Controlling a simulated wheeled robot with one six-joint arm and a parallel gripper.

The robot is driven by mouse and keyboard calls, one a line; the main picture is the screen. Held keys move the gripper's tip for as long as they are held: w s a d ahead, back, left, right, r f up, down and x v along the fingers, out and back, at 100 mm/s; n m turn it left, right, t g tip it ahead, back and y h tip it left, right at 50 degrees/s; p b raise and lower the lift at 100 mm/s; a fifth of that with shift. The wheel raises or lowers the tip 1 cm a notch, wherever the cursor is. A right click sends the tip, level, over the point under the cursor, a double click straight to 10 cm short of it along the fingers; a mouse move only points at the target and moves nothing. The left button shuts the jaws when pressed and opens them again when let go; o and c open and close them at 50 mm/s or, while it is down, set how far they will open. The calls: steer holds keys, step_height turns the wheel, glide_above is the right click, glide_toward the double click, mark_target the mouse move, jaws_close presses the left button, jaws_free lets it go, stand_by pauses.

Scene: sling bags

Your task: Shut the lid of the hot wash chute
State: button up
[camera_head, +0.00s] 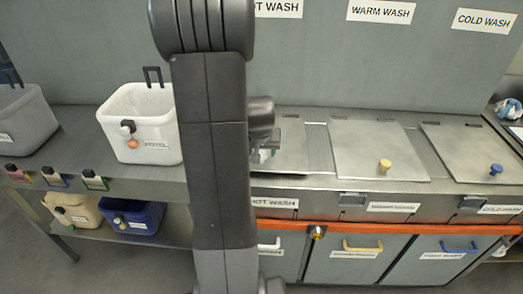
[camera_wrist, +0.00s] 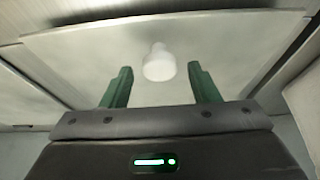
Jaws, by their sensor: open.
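The hot wash lid (camera_head: 308,155) is a grey metal plate on the counter under the "HOT WASH" sign (camera_head: 278,8). It looks flat or nearly flat, but my arm hides much of it and I cannot tell whether it is fully shut. In the wrist view the lid (camera_wrist: 90,55) fills the upper part, with a white round knob (camera_wrist: 158,66) in its middle. My gripper (camera_wrist: 160,70) is open, its two green fingers on either side of the knob in the picture. I cannot tell whether they touch it. My gripper is mostly hidden in the head view.
The warm wash lid (camera_head: 362,150) with a yellow knob and cold wash lid (camera_head: 470,152) with a blue knob lie flat on the right. A white bin (camera_head: 150,103) and a grey bin (camera_head: 25,125) stand left. An orange rail (camera_head: 350,227) runs along the front.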

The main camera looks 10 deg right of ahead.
jaws_close()
step_height(320, 180, down, 2)
steer(key=b, duration=0.3)
steer(key=shift+s+t+b, duration=0.15)
steer(key=shift+t+b, duration=0.15)
steer(key=shift+b, duration=0.05)
steer(key=shift+s+a+f+b, duration=0.1)
steer(key=shift+s+f+b, duration=0.15)
steer(key=shift+b, duration=0.35)
steer(key=shift+c, duration=2)
jaws_free()
steer(key=o, duration=0.4)
steer(key=shift+w+f, duration=0.1)
steer(key=shift+w, duration=0.05)
steer(key=shift+r, duration=0.25)
